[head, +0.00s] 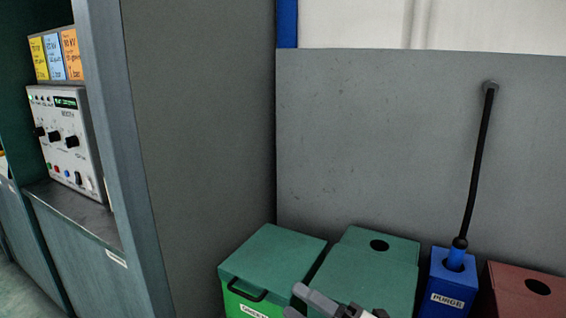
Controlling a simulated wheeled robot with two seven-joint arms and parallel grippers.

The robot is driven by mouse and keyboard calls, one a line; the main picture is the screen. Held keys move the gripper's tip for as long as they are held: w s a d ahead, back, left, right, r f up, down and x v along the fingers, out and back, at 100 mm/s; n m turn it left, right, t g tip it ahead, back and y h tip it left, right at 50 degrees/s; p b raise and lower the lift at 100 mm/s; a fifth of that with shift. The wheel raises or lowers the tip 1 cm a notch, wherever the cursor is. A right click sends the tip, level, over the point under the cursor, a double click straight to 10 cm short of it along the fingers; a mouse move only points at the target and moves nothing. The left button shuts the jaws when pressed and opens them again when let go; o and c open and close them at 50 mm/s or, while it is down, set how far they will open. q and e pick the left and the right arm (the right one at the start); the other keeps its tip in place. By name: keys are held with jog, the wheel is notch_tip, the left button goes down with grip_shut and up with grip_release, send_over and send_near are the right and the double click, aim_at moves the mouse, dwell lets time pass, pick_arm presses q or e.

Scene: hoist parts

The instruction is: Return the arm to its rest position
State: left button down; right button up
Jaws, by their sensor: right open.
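My right gripper (300,302) shows at the bottom edge, a little right of the middle. Its grey fingers are apart and I see nothing between them. It is in front of the green boxes, and most of it and its arm are cut off by the frame. I cannot tell whether it touches a box. My left gripper is not in view.
A green box with a black handle (270,263), a green box with a round hole (368,265), a blue PURGE box (447,284) with a black hose (478,165), and a red-brown box (520,290) line the grey panel (380,150). A cabinet (200,150) holds a control unit (68,137).

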jog(key=s+d+f+m+h, duration=0.5)
jog(key=s+f+m+h, duration=0.2)
jog(key=m, duration=0.7)
jog(key=s+d+f+m+h, duration=0.5)
jog(key=s+f+m+h, duration=0.2)
jog(key=f+m, duration=0.4)
jog(key=s+m, duration=0.1)
jog(key=m, duration=0.2)
jog(key=shift+d+f+m+g, duration=0.2)
jog(key=shift+f+m+g, duration=0.1)
jog(key=shift+f, duration=0.1)
